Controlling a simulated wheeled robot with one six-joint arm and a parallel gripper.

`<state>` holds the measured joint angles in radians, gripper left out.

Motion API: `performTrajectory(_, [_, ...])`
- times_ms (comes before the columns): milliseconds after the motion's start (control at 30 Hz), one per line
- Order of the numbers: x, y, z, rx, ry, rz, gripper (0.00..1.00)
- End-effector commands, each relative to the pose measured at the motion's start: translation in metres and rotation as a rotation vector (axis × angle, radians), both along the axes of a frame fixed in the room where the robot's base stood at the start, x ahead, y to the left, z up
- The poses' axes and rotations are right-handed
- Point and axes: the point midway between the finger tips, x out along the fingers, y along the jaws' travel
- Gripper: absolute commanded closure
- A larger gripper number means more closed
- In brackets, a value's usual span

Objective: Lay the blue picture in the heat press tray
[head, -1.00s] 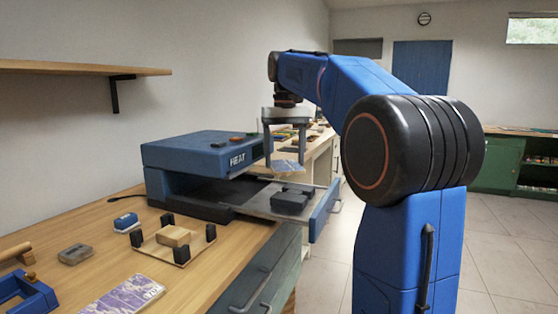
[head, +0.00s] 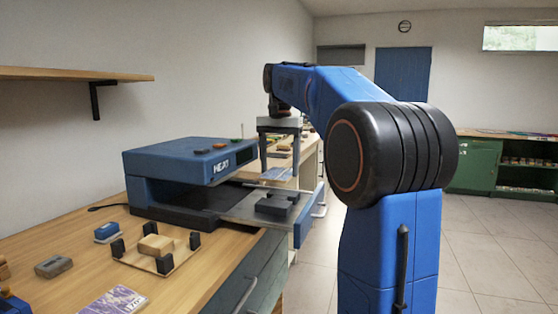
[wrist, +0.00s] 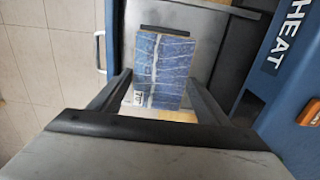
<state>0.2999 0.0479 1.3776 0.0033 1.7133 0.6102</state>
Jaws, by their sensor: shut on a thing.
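The blue picture (head: 277,174) is a thin panel with pale lines, held in my gripper (head: 280,160). In the wrist view the picture (wrist: 165,65) lies between the fingers of my gripper (wrist: 162,88), which are shut on its sides. The blue heat press (head: 175,160) stands on the bench with its tray (head: 232,206) pulled out. The picture hangs above the tray area in the head view; I cannot tell the exact gap. The tray (wrist: 205,18) also shows behind the picture in the wrist view, partly hidden by it.
Dark blocks (head: 274,205) sit on the tray. A wooden fixture with black corner posts (head: 160,262), a grey block (head: 54,266), a small blue item (head: 106,231) and a purple picture (head: 114,301) are on the bench. Open floor (head: 485,240) lies to the right.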

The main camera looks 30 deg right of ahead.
Motion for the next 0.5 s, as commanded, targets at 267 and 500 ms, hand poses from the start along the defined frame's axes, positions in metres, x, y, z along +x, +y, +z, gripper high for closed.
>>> performTrajectory(267, [0.0, 0.0, -0.023, 0.0, 0.001, 0.001, 0.53])
performTrajectory(500, [0.0, 0.0, -0.042, 0.001, 0.001, 0.001, 0.53])
